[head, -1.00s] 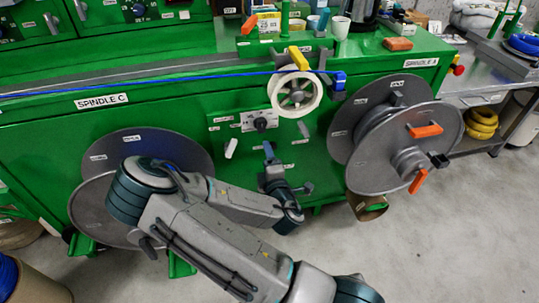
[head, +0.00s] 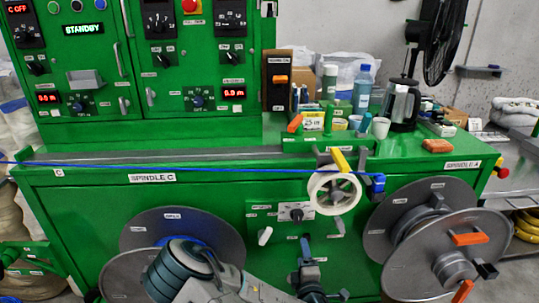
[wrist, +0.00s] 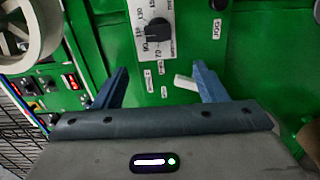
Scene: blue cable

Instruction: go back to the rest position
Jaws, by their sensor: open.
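My gripper (wrist: 158,90) shows in the wrist view with its two blue fingers apart and nothing between them. It faces the green front panel, near a dial (wrist: 158,32) and a white lever (wrist: 186,82). In the head view my gripper (head: 306,245) is small, below the panel's dial (head: 297,213); my arm enters from the bottom edge. The blue cable (head: 200,168) runs across the machine's front to a blue block by the cream guide wheel (head: 334,193), apart from my gripper.
Grey reels stand at spindle C (head: 135,275) on the left and spindle A (head: 400,275) on the right, the latter with orange handles sticking out. Bottles, cups and a kettle (head: 402,103) crowd the machine top. Some grey floor is clear at the lower right.

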